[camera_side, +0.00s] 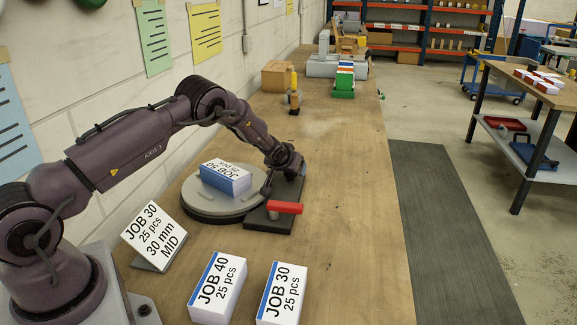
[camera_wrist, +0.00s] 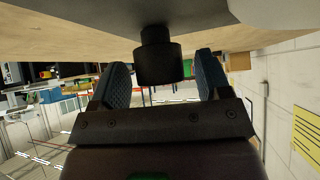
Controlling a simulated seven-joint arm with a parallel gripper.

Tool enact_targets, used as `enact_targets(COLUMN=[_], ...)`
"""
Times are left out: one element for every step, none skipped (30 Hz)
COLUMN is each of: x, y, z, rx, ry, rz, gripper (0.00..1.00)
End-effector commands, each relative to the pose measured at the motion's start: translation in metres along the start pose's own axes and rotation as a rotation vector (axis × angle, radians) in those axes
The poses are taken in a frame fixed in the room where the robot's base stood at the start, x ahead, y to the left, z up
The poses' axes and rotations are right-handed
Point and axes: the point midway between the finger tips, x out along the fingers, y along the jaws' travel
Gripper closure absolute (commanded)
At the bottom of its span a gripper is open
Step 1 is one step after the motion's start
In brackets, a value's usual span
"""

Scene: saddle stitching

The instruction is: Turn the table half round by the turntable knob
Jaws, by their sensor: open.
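The round grey turntable (camera_side: 205,204) lies on the bench in the side view, with a blue-and-white block marked JOB 50 (camera_side: 226,178) on top. My gripper (camera_side: 266,189) is low at the turntable's right edge. In the wrist view, which looks upside down, a dark cylindrical knob (camera_wrist: 157,63) lies between the two blue finger pads of my gripper (camera_wrist: 161,68). The jaws are open, with a gap visible on each side of the knob. The knob is hidden behind my gripper in the side view.
A red handle (camera_side: 285,207) on a dark base stands close by my gripper at the turntable's front right. A JOB 30 sign (camera_side: 155,236) and blocks marked JOB 40 (camera_side: 217,288) and JOB 30 (camera_side: 282,293) stand nearer the camera. The bench beyond is mostly clear.

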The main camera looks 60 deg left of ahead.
Motion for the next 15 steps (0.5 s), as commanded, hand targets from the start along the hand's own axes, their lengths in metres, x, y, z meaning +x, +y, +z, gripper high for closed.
enact_targets(x=[-0.002,-0.003,-0.006,-0.009,-0.012,-0.017,-0.022,-0.026,-0.034,-0.04,-0.045,-0.053,-0.06,-0.066,-0.074], y=[0.0,0.0,0.0,0.0,0.001,0.001,0.001,0.001,0.001,0.001,0.001,0.001,0.001,0.001,0.001], z=[-0.001,-0.001,-0.001,-0.001,-0.001,-0.001,-0.001,-0.001,-0.002,-0.002,-0.002,-0.002,-0.002,-0.002,-0.002], rx=[0.0,0.0,0.001,0.001,0.001,0.001,0.001,0.0,-0.001,-0.001,-0.001,-0.001,0.0,0.001,0.001], ry=[0.001,0.001,0.001,0.001,0.001,0.0,0.001,0.002,0.002,0.001,0.001,0.002,0.002,0.002,0.002], rz=[0.0,0.0,0.0,0.0,0.0,0.0,0.0,0.001,0.001,0.001,0.001,0.002,0.001,0.001,0.001], gripper=[0.29,0.29,0.29,0.29,0.29,0.29,0.29,0.29,0.29,0.29,0.29,0.29,0.29,0.29,0.29])
